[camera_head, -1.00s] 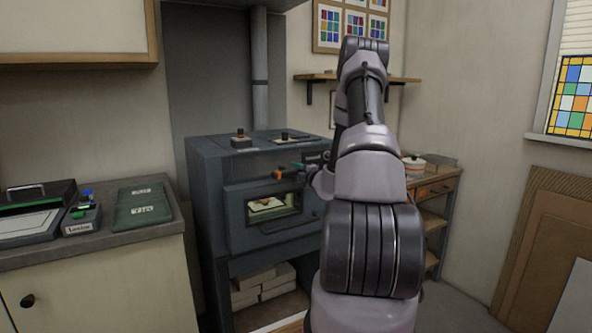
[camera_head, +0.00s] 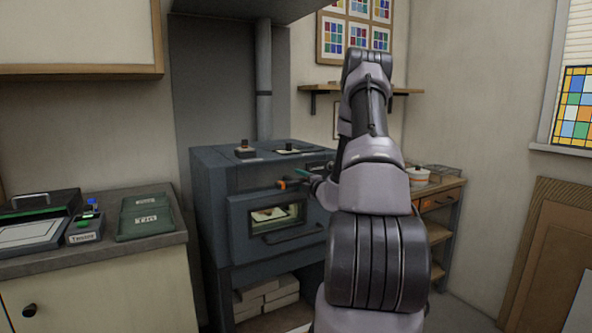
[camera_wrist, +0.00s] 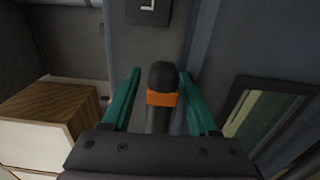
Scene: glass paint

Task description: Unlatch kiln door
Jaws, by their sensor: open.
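The kiln (camera_head: 215,200) is a dark blue-grey box on a stand, with a small window (camera_head: 276,218) in its closed door and a bar handle (camera_head: 292,235) below the window. In the wrist view, the latch handle (camera_wrist: 162,78) has a black rounded end and an orange band, and lies between the two green fingers of my gripper (camera_wrist: 160,85). The fingers are open, with a gap on each side of the handle. In the head view, my gripper (camera_head: 296,178) is at the kiln's upper front, with the orange latch part at its tips. My arm hides the kiln's right side.
Boards lean at the far right.

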